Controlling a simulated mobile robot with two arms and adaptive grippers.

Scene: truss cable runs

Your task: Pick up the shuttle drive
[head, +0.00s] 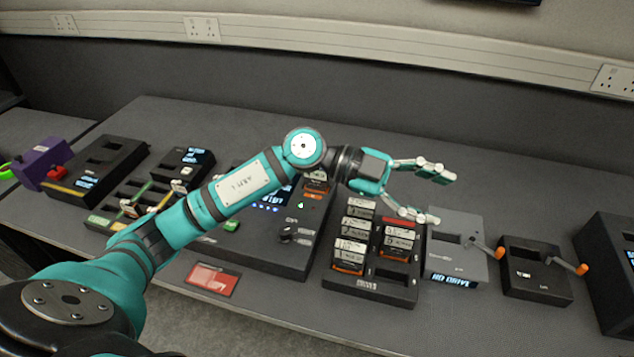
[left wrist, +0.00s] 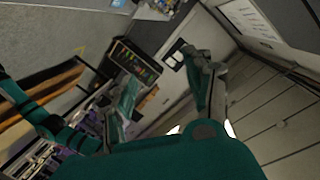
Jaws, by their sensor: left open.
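My left gripper (head: 441,198) is open and empty. It hangs in the air above the rear of a black rack (head: 372,290), with its fingers spread and pointing right. The rack holds several small drives with white labels and orange or red edges, such as the front left one (head: 349,252). I cannot read their labels, so I cannot tell which is the shuttle drive. In the left wrist view, the spread fingers show with the room behind them, and no drive is clear there. My right gripper is not in view.
Right of the rack stand a grey box (head: 452,258) and a black box (head: 530,280), each with an orange-tipped lever. A black console (head: 285,258) stands left of the rack, partly behind my left arm. A red card (head: 212,279) lies near the front edge. The back of the table is clear.

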